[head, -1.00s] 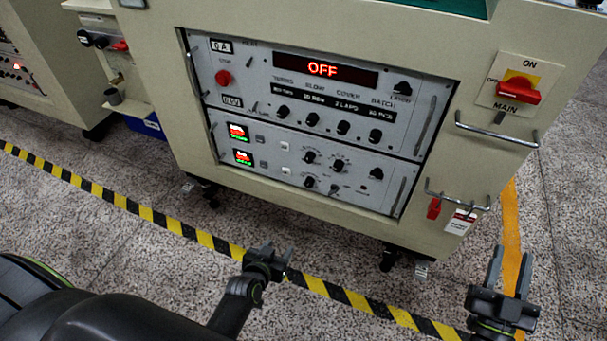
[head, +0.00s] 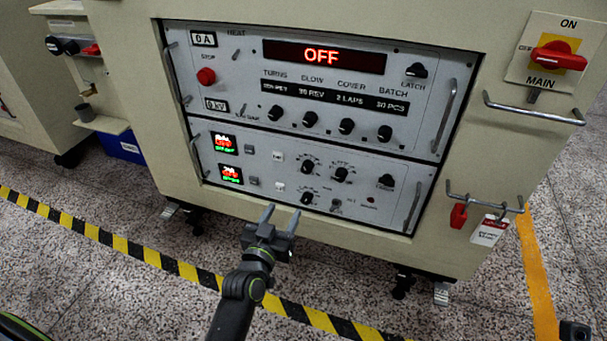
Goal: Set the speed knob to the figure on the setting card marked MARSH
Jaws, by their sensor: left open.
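The control cabinet's lower panel (head: 260,200) carries several small black dials, among them a scaled dial (head: 308,167), a dial to its right (head: 341,174) and one below (head: 307,198). Their lettering is too small to tell which is the speed knob. No card marked MARSH can be read in this view. My left gripper (head: 282,211) is open and empty, in front of the panel's lower edge and below the dials. A dark piece at the bottom right corner (head: 575,332) appears to be part of my right gripper; its jaws cannot be made out.
The upper panel has a display (head: 323,56) reading OFF, a red stop button (head: 206,76) and a row of knobs.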

